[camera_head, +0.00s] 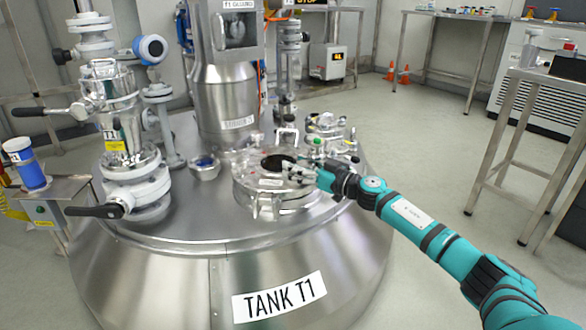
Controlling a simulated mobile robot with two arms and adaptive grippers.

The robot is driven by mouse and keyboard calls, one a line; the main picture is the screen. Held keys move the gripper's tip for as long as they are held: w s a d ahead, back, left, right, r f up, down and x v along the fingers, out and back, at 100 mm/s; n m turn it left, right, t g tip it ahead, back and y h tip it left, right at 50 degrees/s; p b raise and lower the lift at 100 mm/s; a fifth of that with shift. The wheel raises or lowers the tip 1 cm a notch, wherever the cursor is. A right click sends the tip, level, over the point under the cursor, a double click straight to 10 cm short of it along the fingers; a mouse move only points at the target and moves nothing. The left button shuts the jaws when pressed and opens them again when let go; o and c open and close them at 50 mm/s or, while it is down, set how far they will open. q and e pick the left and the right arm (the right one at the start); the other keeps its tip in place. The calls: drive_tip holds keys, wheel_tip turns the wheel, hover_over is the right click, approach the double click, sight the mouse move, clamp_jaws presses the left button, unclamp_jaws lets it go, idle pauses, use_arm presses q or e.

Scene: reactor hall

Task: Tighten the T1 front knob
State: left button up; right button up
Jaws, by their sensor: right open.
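Tank T1 (165,275) is a large steel vessel with a white "TANK T1" label on its front. Metal clamp fittings (265,208) show at the manhole's front rim. I cannot tell for certain which of these is the front knob. My right gripper (291,173) is open over the right side of the manhole, beside the dark opening. Its fingers are small and pale against the steel, and whether they touch anything is unclear. My left gripper is out of view.
A valve stack with black levers (95,211) rises on the tank's left. A steel mixer column (223,100) stands behind the manhole. A cluster of small fittings (330,128) sits behind my right gripper. Steel tables (530,75) stand right, with open floor (420,135) between.

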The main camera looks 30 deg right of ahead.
drive_tip(key=shift+x, duration=0.9)
drive_tip(key=c, duration=1.1)
drive_tip(key=shift+w+a+f, duration=0.1)
clamp_jaws()
drive_tip(key=shift+f, duration=0.1)
